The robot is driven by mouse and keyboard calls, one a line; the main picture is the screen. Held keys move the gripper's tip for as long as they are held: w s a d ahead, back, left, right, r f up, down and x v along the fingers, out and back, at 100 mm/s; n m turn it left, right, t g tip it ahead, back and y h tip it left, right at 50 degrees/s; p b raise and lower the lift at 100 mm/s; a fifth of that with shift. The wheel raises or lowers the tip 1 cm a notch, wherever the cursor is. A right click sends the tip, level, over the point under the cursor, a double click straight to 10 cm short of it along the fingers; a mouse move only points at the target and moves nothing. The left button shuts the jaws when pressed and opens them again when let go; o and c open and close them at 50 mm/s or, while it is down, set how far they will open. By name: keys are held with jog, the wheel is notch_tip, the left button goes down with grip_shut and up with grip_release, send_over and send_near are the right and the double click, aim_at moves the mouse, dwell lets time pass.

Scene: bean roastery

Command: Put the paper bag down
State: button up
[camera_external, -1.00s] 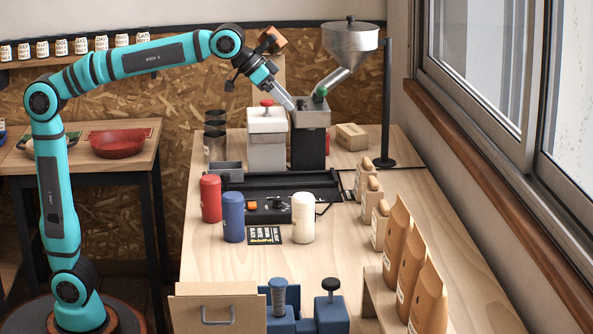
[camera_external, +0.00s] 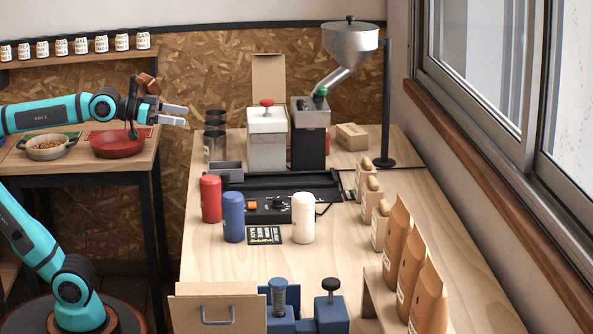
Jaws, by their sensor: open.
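My gripper (camera_external: 173,115) is open and empty, with its two grey fingers apart and pointing right. It is in the air left of the dark metal cups, well clear of the bench. A tall tan upright piece (camera_external: 268,80), which looks like a paper bag, stands behind the white box with the red knob; its lower part is hidden, so I cannot tell what it rests on. Several filled brown paper bags, one at the front (camera_external: 428,300), stand in a row on a low wooden stand at the right.
The white box (camera_external: 267,140) and the hopper machine (camera_external: 310,145) stand at the back of the bench. Red (camera_external: 210,198), blue (camera_external: 233,218) and cream (camera_external: 303,218) canisters stand mid-bench. A red bowl (camera_external: 117,145) is on the side table.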

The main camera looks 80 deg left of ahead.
jog(key=s+f+t, duration=0.1)
jog(key=s+f, duration=0.3)
jog(key=s, duration=0.2)
jog(key=shift+a+f+t, duration=0.15)
jog(key=shift+a+t, duration=0.15)
jog(key=shift+a, duration=0.15)
jog(key=shift+o, duration=0.2)
jog(key=shift+s, duration=0.1)
